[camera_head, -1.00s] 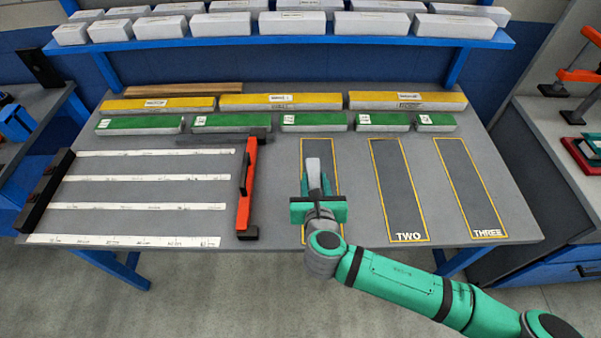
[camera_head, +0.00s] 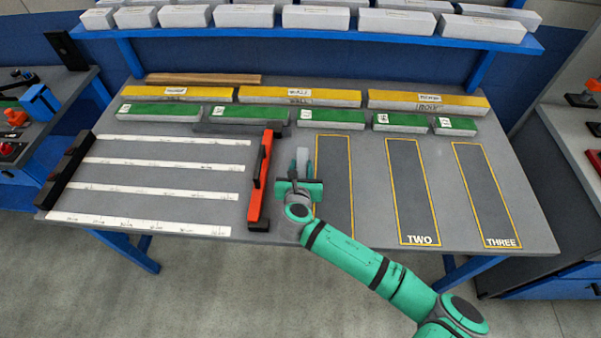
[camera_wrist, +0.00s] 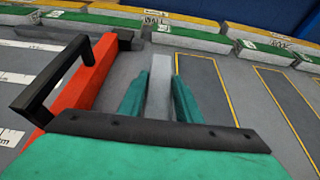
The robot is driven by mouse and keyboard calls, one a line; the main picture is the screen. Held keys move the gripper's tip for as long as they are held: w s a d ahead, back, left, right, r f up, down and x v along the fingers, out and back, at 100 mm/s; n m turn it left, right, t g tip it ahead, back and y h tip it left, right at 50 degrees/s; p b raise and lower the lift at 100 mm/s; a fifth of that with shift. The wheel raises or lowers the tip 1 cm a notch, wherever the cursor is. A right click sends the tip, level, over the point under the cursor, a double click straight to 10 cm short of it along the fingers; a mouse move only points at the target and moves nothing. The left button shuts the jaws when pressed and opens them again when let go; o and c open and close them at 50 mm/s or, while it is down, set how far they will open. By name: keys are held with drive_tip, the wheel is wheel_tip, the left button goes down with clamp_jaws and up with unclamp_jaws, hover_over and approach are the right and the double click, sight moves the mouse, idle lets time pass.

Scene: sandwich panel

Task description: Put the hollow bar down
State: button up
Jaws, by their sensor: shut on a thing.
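The hollow bar (camera_head: 303,158) is a short, plain grey bar. My gripper (camera_head: 301,172) is shut on it, with a teal finger on each side. In the wrist view, the bar (camera_wrist: 160,82) points away from me between the two fingers (camera_wrist: 159,100). The bar is over the bench between the red-orange clamp (camera_head: 260,180) and the first yellow-outlined rectangle (camera_head: 334,170). I cannot tell whether its underside touches the bench. Its near end is hidden by my gripper.
Rectangles marked TWO (camera_head: 412,195) and THREE (camera_head: 485,195) lie empty at right. White measuring strips (camera_head: 165,182) lie left of the clamp. Rows of green-topped blocks (camera_head: 248,114) and yellow-topped blocks (camera_head: 300,97) line the back. The clamp (camera_wrist: 85,80) stands close beside my gripper.

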sight(300, 173)
drive_tip(key=shift+w+a+f, duration=0.25)
drive_tip(key=shift+f, duration=1.6)
drive_tip(key=shift+f, duration=0.15)
drive_tip(key=o, duration=1.2)
